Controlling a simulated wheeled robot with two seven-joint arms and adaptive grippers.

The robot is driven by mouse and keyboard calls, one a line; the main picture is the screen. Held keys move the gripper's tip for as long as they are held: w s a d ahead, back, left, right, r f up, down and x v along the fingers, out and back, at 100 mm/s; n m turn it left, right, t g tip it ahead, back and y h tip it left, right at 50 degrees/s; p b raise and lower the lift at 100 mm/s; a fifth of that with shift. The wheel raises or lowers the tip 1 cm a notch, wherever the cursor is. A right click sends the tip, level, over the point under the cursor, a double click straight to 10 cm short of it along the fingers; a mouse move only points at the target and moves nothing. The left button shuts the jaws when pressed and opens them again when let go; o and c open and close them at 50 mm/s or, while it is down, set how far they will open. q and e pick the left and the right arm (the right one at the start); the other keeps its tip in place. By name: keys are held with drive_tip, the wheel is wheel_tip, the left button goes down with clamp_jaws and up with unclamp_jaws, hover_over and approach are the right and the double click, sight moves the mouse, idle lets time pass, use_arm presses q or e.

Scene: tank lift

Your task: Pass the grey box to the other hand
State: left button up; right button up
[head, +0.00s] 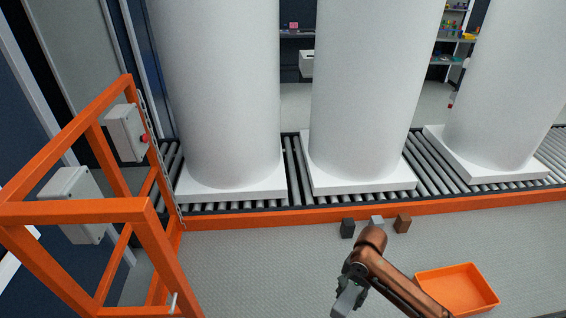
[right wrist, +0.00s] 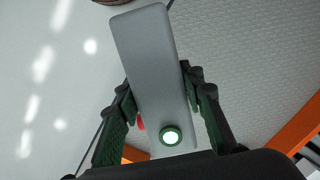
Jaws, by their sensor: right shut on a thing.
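The grey box (right wrist: 150,60) is between the two dark green-black fingers of my right gripper (right wrist: 160,90) in the right wrist view. It is long, with a green-ringed white button at its near end and a bit of red at its left side. My right gripper is shut on it. In the head view the box (head: 349,297) shows as a small grey shape at the end of my copper-coloured right arm, at the bottom centre, held above the grey floor. The fingers are hard to make out there. My left gripper is not in view.
An orange tray (head: 457,288) lies on the floor at right. An orange frame (head: 75,211) with grey control boxes stands left.

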sight(350, 309)
drive_tip(key=s+r+n, duration=0.1)
drive_tip(key=r, duration=0.1)
drive_tip(key=s+r+n, duration=0.2)
drive_tip(key=r, duration=0.1)
drive_tip(key=s+a+r+n+p, duration=0.1)
drive_tip(key=r, duration=0.1)
drive_tip(key=shift+s+r+n+h, duration=0.3)
drive_tip(key=shift+s+r+n, duration=0.05)
drive_tip(key=shift+r+n, duration=0.05)
drive_tip(key=s+r+n, duration=0.3)
drive_tip(key=s, duration=0.2)
drive_tip(key=shift+d+r+g, duration=0.2)
drive_tip(key=shift+d+g, duration=0.1)
